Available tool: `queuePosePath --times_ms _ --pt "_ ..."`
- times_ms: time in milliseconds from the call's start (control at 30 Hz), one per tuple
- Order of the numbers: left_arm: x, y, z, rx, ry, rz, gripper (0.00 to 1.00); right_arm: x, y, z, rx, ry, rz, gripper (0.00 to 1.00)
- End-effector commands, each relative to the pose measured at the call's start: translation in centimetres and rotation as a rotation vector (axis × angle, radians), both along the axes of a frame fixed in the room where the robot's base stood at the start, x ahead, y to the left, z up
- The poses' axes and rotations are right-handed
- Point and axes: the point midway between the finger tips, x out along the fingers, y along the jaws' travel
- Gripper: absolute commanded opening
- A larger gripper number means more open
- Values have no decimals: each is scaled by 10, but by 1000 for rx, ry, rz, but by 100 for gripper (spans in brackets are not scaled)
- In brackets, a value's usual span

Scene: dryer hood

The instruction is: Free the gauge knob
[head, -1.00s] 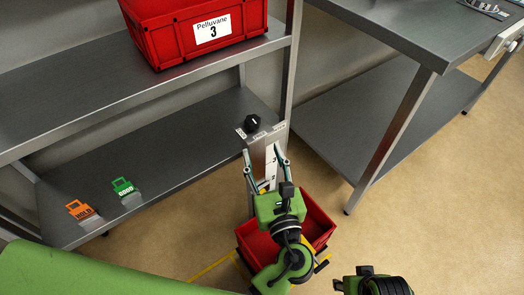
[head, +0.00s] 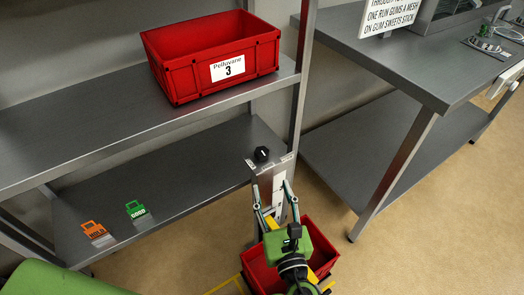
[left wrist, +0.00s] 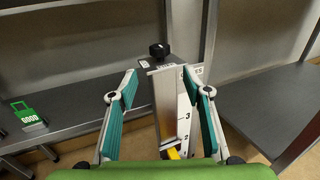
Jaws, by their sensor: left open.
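The black gauge knob (head: 262,154) sits on top of the upright metal gauge post (head: 268,178), by the end of the lower shelf. In the left wrist view the knob (left wrist: 159,51) stands above the post, beside a white scale (left wrist: 187,115) with numbers such as 3 and 2. My left gripper (head: 271,190) is open. Its two teal-padded fingers lie left and right of the post in the picture, below the knob, and are apart from the knob. Whether the pads are level with the post in depth is unclear. My right gripper is out of view.
A red bin labelled Pelluvane 3 (head: 200,85) stands on the upper shelf. Orange HOLD (head: 93,229) and green GOOD (head: 136,209) tags are on the lower shelf. Another red bin (head: 325,243) is below my left gripper. A grey workbench (head: 400,60) stands right.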

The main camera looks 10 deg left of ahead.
Motion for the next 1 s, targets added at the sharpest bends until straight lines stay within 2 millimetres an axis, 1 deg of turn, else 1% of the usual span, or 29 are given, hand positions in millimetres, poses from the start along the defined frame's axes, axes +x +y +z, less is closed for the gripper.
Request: queuePosePath --times_ms 167,500,600,700,800,1000 --pt "19 9 0 2 -2 2 45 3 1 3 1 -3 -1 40" --pt "85 38 0 2 -2 1 45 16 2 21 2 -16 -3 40" --pt "100 45 -1 2 -1 1 45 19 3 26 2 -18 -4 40" --pt "112 50 -1 2 -1 1 45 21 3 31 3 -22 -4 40" --pt "120 54 -1 1 0 1 45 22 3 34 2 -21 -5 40" --pt "124 56 0 0 0 0 45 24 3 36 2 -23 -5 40"
